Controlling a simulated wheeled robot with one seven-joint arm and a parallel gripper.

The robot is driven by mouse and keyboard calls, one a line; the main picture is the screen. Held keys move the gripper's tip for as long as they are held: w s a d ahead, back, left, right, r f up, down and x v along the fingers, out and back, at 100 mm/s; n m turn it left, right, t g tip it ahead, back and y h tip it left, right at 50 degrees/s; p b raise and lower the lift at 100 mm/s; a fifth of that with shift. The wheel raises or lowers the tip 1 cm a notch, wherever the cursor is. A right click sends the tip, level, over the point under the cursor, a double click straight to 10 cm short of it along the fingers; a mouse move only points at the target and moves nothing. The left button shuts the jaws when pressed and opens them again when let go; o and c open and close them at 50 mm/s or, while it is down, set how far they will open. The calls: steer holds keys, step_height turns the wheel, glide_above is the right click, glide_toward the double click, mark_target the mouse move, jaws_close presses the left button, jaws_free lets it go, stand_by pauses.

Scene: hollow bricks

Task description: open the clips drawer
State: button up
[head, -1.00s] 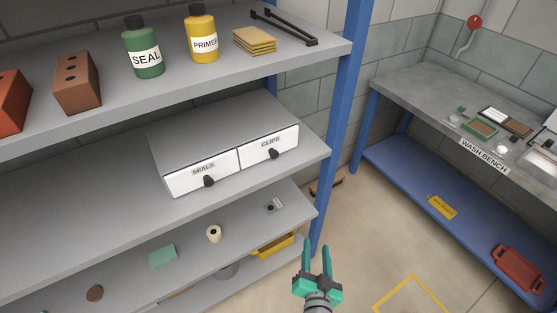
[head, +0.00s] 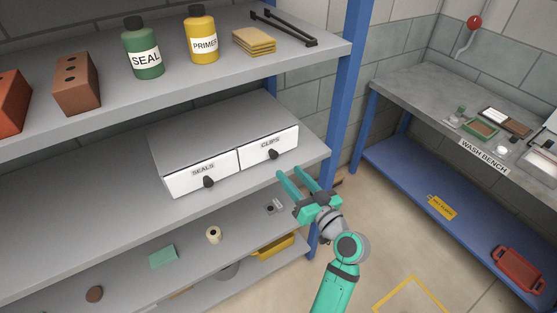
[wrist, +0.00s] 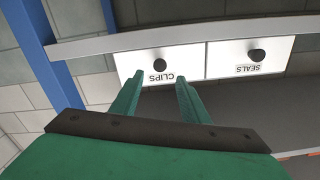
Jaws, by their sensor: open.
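The clips drawer (head: 268,147) is the right white front of a grey two-drawer box on the middle shelf. It is shut, with a dark round knob (head: 274,154) below its label. My gripper (head: 289,174) is open and empty, in front of and below the clips drawer, apart from the knob. In the wrist view the picture is upside down: the clips drawer (wrist: 135,64) and its knob (wrist: 159,65) lie beyond my open fingers (wrist: 157,85).
The seals drawer (head: 203,176) is beside it, also shut. The blue shelf post (head: 336,115) stands to the right. The upper shelf (head: 180,88) overhangs with bottles and bricks. A wash bench (head: 440,110) is at the right.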

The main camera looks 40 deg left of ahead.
mark_target(275, 157)
steer(key=x, duration=0.8)
jaws_close()
